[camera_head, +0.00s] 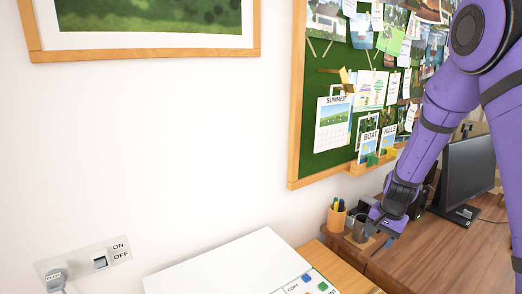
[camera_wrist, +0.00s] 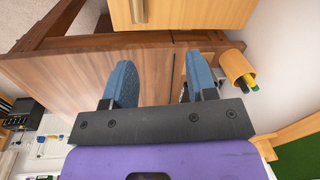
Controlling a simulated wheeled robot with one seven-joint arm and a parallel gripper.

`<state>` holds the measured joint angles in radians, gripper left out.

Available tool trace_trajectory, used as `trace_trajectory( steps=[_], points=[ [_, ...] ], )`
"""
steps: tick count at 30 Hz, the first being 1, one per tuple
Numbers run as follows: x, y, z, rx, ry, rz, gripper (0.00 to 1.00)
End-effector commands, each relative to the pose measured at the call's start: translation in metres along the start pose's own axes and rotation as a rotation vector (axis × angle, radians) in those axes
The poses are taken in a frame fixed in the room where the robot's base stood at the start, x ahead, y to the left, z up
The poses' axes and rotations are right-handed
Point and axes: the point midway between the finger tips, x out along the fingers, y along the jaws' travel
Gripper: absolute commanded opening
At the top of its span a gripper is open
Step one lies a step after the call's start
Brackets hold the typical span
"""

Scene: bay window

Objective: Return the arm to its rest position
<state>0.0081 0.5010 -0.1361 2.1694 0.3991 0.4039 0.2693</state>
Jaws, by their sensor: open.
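My purple arm reaches in from the right edge in the head view. My gripper (camera_head: 380,232) hangs above the left end of the wooden desk, close to a pen cup and a dark mug. In the wrist view, my gripper (camera_wrist: 160,82) shows two blue fingers set wide apart with nothing between them. Wooden desk surface lies behind the fingers. In the head view the fingertips are small and partly hidden by the wrist.
An orange pen cup (camera_head: 337,217) and a dark mug (camera_head: 361,228) stand by my gripper. A monitor (camera_head: 468,175) stands on the desk (camera_head: 435,262). A corkboard (camera_head: 297,150) with pinned papers hangs behind. A white printer-like box (camera_head: 235,265) is at front left.

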Motion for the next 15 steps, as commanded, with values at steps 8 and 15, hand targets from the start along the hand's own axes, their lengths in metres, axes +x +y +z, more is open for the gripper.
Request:
trace_trajectory(
  steps=[8, 15],
  points=[
    [-0.089, -0.006, 0.029, -0.135, 0.033, -0.065, 0.52],
    [-0.155, 0.001, 0.06, -0.256, 0.069, -0.101, 0.52]
  ],
)
